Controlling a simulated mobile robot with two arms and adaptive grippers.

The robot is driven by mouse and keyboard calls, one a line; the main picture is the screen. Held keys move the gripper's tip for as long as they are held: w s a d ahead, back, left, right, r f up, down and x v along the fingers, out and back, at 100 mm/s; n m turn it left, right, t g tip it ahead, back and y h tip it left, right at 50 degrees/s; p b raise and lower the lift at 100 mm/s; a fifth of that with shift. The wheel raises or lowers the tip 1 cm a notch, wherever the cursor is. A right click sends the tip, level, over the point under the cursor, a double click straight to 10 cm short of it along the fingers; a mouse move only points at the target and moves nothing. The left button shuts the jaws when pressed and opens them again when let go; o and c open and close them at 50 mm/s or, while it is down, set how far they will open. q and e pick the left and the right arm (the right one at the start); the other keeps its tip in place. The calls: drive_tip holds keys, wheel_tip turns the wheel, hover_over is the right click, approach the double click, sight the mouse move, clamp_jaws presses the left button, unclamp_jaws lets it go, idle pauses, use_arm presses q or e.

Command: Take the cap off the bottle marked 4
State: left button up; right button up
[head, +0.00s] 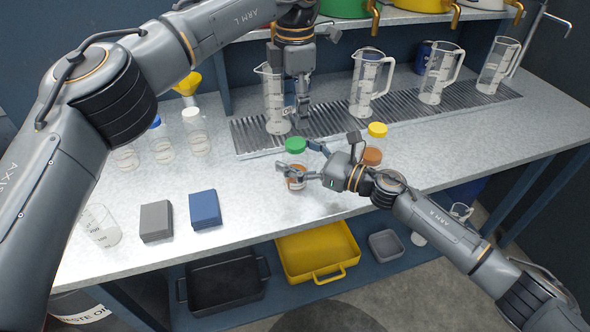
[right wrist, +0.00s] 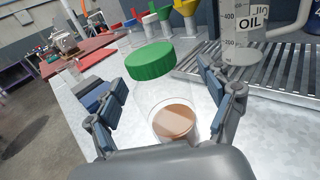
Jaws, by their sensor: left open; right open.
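A clear bottle (head: 296,178) with a green cap (head: 295,145) and brown liquid at its bottom stands near the middle of the bench. In the right wrist view, its green cap (right wrist: 148,60) is on top and its brown liquid (right wrist: 175,123) shows below. My right gripper (head: 298,160) is open, with its fingers on either side of this bottle. A second bottle with a yellow cap (head: 377,130) and brown liquid (head: 372,156) stands to the right. No number 4 is readable on either. My left gripper (head: 296,110) is open and empty above the bench, before a jug.
Several clear measuring jugs, one at the right (head: 440,75), stand on a ribbed drain grate (head: 325,122). A grey block (head: 156,221) and a blue block (head: 205,209) lie at the front left. Clear beakers stand at the left. A yellow tray (head: 318,250) sits below the bench.

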sight(295, 142)
drive_tip(key=shift+c, duration=0.2)
use_arm(q)
drive_tip(key=shift+d, duration=0.1)
use_arm(e)
drive_tip(key=c, duration=0.3)
clamp_jaws()
use_arm(q)
drive_tip(key=m, duration=0.4)
drive_tip(key=shift+m, duration=0.3)
drive_tip(key=m, duration=1.7)
drive_tip(key=shift+m, duration=0.3)
drive_tip(key=shift+f, duration=4)
drive_tip(key=shift+c, duration=0.4)
